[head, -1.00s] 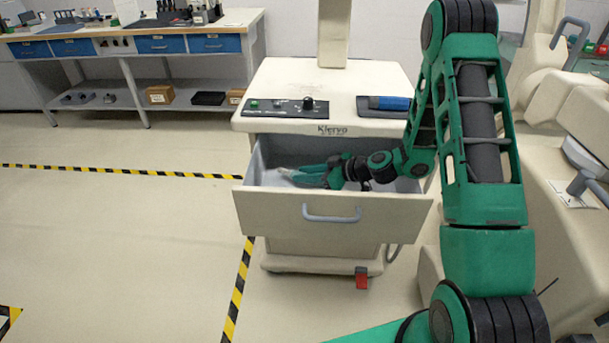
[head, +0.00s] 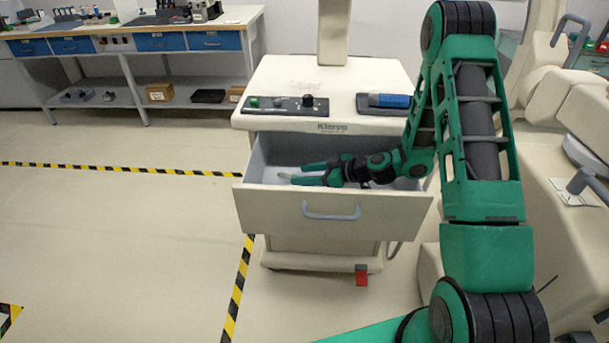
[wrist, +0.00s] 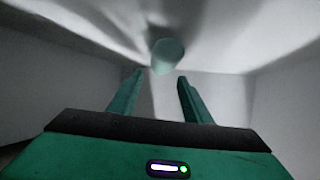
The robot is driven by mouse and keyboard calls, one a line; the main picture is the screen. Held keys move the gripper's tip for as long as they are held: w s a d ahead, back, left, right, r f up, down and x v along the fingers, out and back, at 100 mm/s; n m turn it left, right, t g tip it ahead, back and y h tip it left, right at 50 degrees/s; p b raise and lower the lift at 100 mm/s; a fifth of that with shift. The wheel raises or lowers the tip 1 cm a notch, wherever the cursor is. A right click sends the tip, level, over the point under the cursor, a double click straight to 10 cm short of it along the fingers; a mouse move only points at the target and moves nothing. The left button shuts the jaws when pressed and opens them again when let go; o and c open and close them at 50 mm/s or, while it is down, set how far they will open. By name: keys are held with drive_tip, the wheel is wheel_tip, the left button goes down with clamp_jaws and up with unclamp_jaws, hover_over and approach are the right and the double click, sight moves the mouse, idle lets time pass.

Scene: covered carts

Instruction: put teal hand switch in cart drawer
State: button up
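The cart drawer (head: 318,224) is pulled open at the front of the cream cart. My gripper (head: 299,174) is inside the drawer, with its two green fingers spread apart. The teal hand switch (wrist: 167,55) shows as a pale teal rounded shape in the wrist view, just beyond the fingertips and not held between them. In the head view a small pale end of the switch (head: 284,176) shows by the fingertips; most of it cannot be made out. In the wrist view my gripper (wrist: 160,78) has an empty gap between its fingers.
The cart top (head: 340,77) carries a dark control panel (head: 286,106) and a blue-and-grey item (head: 389,101). A red pedal (head: 361,276) is at the cart's foot. A workbench (head: 130,40) stands back left, another machine at right. The floor at left is clear.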

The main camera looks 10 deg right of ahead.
drive_tip(key=shift+r, duration=0.45)
drive_tip(key=v, duration=1.2)
drive_tip(key=shift+r, duration=0.15)
